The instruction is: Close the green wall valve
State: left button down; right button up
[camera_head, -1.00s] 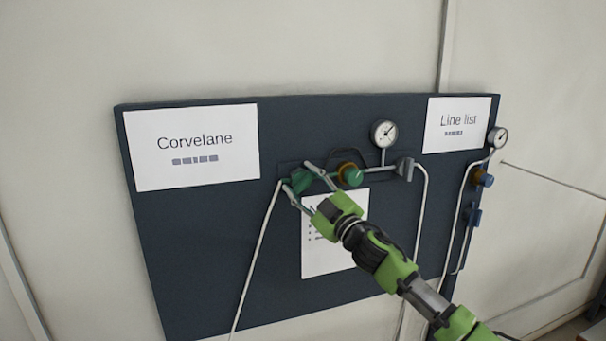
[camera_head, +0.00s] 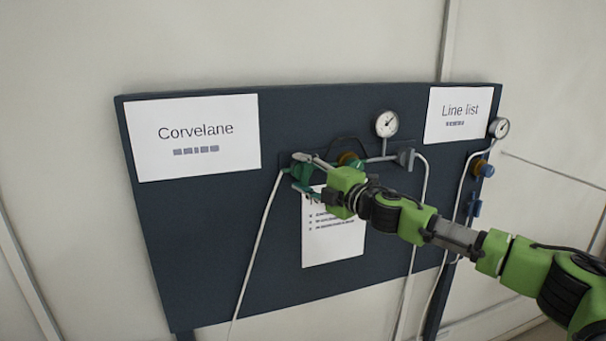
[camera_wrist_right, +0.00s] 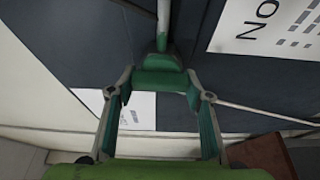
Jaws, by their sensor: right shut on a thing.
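The green wall valve (camera_head: 303,170) is on the dark blue panel, left of centre, at the top of a thin white pipe. My right gripper (camera_head: 298,173) reaches it from the right, with one finger above and one below. In the right wrist view the green valve handle (camera_wrist_right: 158,77) sits between the fingertips of the right gripper (camera_wrist_right: 159,82), which is shut on it. The gripper hides part of the valve, so the handle's exact angle is hard to tell. My left gripper is not in view.
A gauge (camera_head: 387,124) and a grey handle (camera_head: 406,158) are farther right.

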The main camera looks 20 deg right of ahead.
jog(key=shift+f, duration=0.1)
dwell(0.5)
jog(key=o, duration=1.1)
jog(key=v, duration=1.2)
